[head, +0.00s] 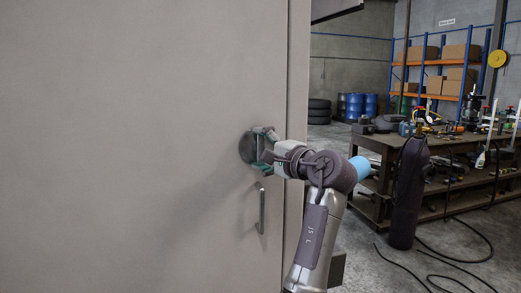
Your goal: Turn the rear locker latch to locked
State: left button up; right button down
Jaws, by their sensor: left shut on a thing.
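The rear locker (120,140) is a tall flat beige-grey door filling the left of the head view. A round dark latch (246,148) sits on it near its right edge. My left gripper (262,148) is at the latch and shut on it, with its fingers pointing left at the door. The gripper partly covers the latch, so I cannot tell which way the latch is turned. A vertical bar handle (261,208) is on the door just below the gripper. My right gripper is not in view.
A workbench (450,143) crowded with tools stands at the right. A dark cylinder (408,195) stands on the floor before it, with black cables (450,255) nearby. Shelves with boxes (453,52), blue barrels (360,104) and stacked tyres (319,111) are at the back.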

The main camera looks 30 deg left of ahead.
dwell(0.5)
pick_arm(q)
jog(key=o, duration=1.1)
jog(key=v, duration=1.2)
